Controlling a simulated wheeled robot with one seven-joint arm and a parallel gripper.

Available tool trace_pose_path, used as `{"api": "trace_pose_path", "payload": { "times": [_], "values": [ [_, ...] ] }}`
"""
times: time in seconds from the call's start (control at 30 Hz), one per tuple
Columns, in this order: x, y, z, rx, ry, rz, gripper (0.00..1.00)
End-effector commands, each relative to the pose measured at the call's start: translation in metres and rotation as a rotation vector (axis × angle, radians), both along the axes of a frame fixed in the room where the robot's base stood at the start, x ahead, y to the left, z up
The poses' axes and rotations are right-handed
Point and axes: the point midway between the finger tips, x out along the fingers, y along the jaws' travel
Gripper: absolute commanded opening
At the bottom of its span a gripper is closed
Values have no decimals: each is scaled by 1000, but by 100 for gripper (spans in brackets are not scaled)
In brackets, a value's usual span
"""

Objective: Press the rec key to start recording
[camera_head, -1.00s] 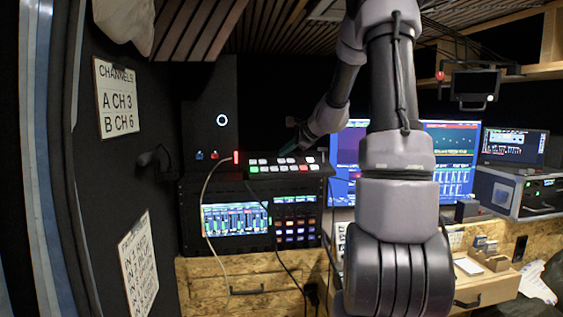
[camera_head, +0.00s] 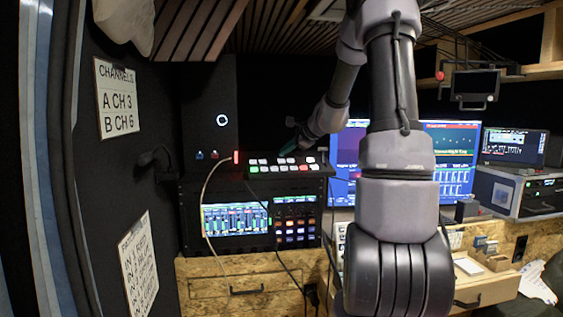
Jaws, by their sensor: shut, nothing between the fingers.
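A black key panel (camera_head: 320,172) with lit keys sits on top of the rack at centre. Most of its keys are white; a green key (camera_head: 254,169) is at the lower left and a red key (camera_head: 304,167) at the lower right. The labels are too small to read, so I cannot tell which key is rec. My gripper (camera_head: 286,149) is shut and empty, at the back edge of the panel, just above the upper key row. My forearm reaches in from the right. I cannot tell whether the fingertips touch a key.
Below the panel are a lit mixer screen (camera_head: 235,219) and a button pad (camera_head: 296,222). A cable (camera_head: 207,190) hangs at the left of the rack. Monitors (camera_head: 452,160) stand behind my arm. A channel sign (camera_head: 117,97) hangs on the left wall.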

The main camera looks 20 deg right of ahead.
Motion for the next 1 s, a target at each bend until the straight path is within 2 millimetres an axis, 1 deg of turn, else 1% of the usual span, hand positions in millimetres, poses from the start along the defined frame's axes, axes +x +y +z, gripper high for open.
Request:
{"api": "trace_pose_path", "payload": {
  "times": [0.2, 0.47, 1.0],
  "values": [
    [0, 0, -1, 0, 0, 0, 0],
    [2, 0, -8, 1, 1, 0, 0],
    [2, 0, -10, 1, 1, 0, 0]
  ]
}}
